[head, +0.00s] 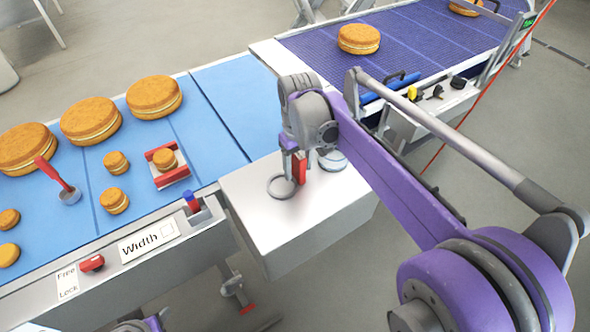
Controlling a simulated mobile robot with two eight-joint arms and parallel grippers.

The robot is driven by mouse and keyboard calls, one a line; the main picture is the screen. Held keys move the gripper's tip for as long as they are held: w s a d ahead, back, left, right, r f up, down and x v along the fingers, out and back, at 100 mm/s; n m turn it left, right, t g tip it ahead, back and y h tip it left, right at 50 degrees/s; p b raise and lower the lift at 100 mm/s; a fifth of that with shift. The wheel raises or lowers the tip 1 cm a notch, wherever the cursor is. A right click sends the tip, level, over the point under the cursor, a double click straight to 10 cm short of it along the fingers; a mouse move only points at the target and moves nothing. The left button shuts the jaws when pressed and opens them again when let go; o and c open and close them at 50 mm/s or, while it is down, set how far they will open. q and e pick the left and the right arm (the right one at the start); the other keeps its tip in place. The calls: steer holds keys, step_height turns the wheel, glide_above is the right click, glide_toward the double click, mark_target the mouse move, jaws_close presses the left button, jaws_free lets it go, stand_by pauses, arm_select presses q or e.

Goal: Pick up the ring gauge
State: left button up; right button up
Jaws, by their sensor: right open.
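The ring gauge (280,198), a thin grey ring, lies flat on the white-topped block (275,228) between the two belts. My right gripper (295,172) points down over the block, close to the ring's right and far side. It is open, and a red finger pad shows just right of the ring. The fingers partly overlap the ring in the picture, so I cannot tell whether they touch it or straddle its rim.
A round pale item (333,160) stands on the block, close right of my gripper. A purple belt (400,40) lies behind.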

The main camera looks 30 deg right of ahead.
steer(key=shift+c, duration=0.3)
jaws_close()
steer(key=shift+r, duration=0.15)
